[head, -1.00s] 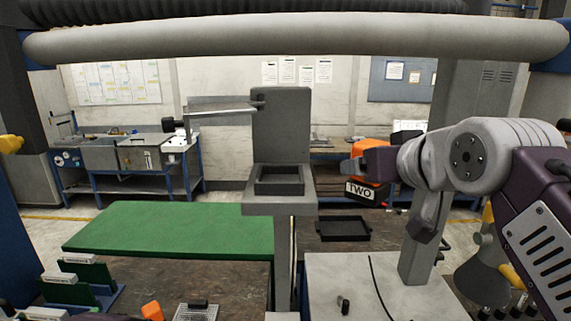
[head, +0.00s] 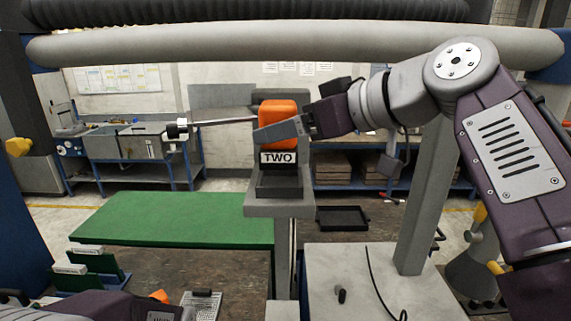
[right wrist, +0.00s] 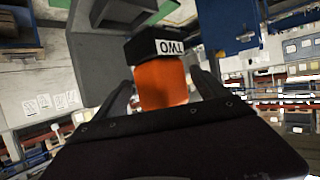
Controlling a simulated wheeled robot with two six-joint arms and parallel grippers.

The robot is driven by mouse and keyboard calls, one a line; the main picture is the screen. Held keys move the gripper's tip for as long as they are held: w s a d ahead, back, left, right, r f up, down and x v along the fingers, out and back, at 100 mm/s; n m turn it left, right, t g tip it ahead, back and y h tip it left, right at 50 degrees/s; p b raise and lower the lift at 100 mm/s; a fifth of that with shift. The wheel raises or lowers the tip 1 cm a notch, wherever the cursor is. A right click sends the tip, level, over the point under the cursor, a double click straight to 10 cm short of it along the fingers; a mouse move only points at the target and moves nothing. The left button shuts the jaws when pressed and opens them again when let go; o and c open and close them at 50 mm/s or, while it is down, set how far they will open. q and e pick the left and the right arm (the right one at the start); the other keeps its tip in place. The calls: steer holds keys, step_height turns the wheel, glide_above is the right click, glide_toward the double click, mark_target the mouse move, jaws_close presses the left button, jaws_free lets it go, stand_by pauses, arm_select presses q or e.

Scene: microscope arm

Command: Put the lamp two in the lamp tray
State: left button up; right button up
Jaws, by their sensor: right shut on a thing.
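Lamp two is an orange block (head: 284,112) on a black base with a white "TWO" label (head: 278,157). My right gripper (head: 285,130) is shut on its orange part from the right. The lamp is upright at the grey stand (head: 262,208), in line with the stand's dark socket (head: 278,187). I cannot tell whether its base touches the socket. In the right wrist view the lamp (right wrist: 160,84) is between the fingers of the gripper (right wrist: 165,88). A shallow black tray (head: 342,218) lies empty right of the stand.
A green mat (head: 175,218) covers the left of the bench. Green boards in a rack (head: 95,268) and a small grid plate (head: 200,305) are in front. A grey post (head: 425,205) rises at the right. A long bar (head: 300,42) crosses the top.

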steer(key=w+f, duration=0.6)
steer(key=f, duration=0.1)
steer(key=shift+a, duration=0.2)
steer(key=shift+f, duration=0.3)
arm_select(q)
steer(key=shift+w+r, duration=0.25)
steer(key=shift+r, duration=0.05)
arm_select(e)
steer(key=shift+w, duration=0.25)
steer(key=o, duration=1.5)
steer(key=shift+c, duration=0.2)
arm_select(q)
steer(key=shift+s, duration=0.1)
arm_select(e)
steer(key=shift+o, duration=0.3)
steer(key=shift+s, duration=0.1)
steer(key=shift+s, duration=0.1)
